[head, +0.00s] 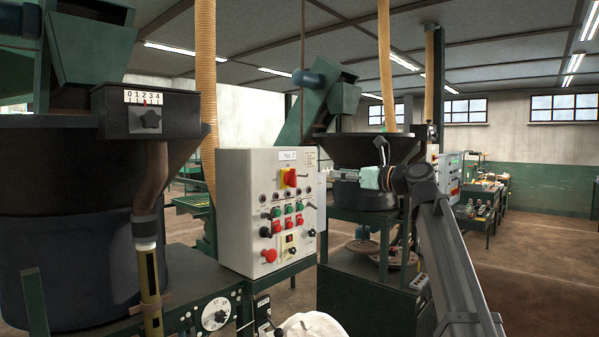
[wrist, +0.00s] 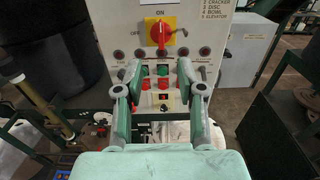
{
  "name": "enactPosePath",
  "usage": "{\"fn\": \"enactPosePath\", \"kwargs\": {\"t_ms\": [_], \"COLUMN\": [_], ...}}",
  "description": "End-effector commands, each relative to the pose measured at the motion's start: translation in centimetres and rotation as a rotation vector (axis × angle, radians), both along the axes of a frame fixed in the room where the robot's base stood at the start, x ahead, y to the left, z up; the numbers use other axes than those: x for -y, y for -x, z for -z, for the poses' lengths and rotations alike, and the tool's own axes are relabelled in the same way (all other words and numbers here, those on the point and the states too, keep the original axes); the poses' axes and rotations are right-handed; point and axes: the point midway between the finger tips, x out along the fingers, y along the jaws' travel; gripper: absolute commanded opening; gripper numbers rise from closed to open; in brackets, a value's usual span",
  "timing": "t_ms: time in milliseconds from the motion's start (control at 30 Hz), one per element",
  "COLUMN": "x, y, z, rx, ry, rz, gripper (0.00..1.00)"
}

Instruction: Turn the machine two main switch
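The main switch is a red rotary knob on a yellow plate (head: 289,178), high on a light grey control panel (head: 238,205) whose label seems to read "No. 2". In the wrist view the red knob (wrist: 161,33) has "ON" printed above and "OFF" to its left. Its handle looks roughly upright, along the ON direction. My gripper (head: 335,175) is to the right of the panel in the head view, pointing at it. In the wrist view my gripper (wrist: 160,75) is open and empty. Its fingertips appear below the knob, apart from it, framing green and red buttons.
Dark indicator lamps (wrist: 138,52) sit under the switch. Buttons (head: 276,227) and a red mushroom knob (head: 268,256) lie lower on the panel. A large dark drum (head: 70,220) stands left. A hopper machine (head: 365,160) stands behind my gripper.

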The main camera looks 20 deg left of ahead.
Motion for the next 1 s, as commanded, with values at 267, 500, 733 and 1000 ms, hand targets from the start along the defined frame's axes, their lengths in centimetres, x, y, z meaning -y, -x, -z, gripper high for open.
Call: {"fn": "enactPosePath", "kwargs": {"t_ms": [267, 500, 733, 1000], "x": [-4.6, -9.1, -12.9, -15.2], "y": [-1.7, -3.4, -4.7, -5.5], "z": [-0.3, -0.3, -0.2, -0.1], "rx": [0.002, 0.001, 0.002, 0.003], "ry": [0.002, 0.001, 0.003, 0.002], "rz": [-0.002, -0.002, -0.001, 0.0], "gripper": [0.39, 0.39, 0.39, 0.39]}}
